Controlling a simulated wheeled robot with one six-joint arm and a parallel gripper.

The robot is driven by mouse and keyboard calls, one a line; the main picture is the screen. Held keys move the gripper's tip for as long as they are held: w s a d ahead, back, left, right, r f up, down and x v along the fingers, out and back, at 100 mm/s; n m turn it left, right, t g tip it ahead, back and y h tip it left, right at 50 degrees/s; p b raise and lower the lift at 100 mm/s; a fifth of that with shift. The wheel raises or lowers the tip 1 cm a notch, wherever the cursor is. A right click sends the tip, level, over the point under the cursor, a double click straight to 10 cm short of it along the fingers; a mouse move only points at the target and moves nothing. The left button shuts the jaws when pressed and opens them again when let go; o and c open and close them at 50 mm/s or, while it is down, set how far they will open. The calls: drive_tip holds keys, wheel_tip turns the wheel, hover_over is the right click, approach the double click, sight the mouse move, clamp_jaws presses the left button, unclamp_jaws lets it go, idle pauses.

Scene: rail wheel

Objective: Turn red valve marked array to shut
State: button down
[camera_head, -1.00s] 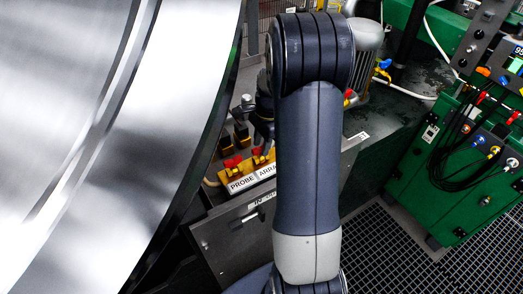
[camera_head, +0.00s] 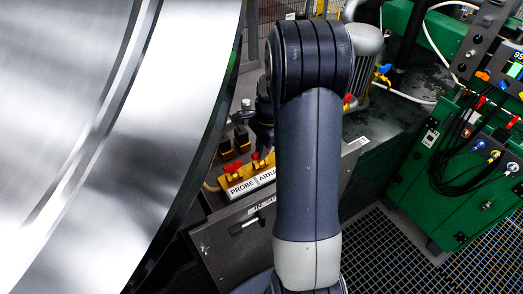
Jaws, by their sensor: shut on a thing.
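The red valve marked ARRAY (camera_head: 257,160) sits on a yellow block above a white label strip. The red PROBE valve (camera_head: 233,169) stands just left of it. My gripper (camera_head: 264,147) is partly visible as a dark shape left of my arm, coming down at the ARRAY valve. It is shut on the red handle there, though its fingertips are small and mostly hidden. My arm covers the right end of the label and what lies behind it. The exact angle of the ARRAY handle is hard to make out.
A large shiny metal wheel (camera_head: 130,120) fills the left side, close to the valves. A green cabinet (camera_head: 440,190) with cables stands at the right. A grey motor (camera_head: 366,55) and further small valves are behind my arm. Dark floor grating (camera_head: 380,255) is open at lower right.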

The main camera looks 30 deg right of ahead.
drive_tip(key=m+p, duration=0.1)
drive_tip(key=m, duration=0.3)
drive_tip(key=shift+m+t, duration=0.3)
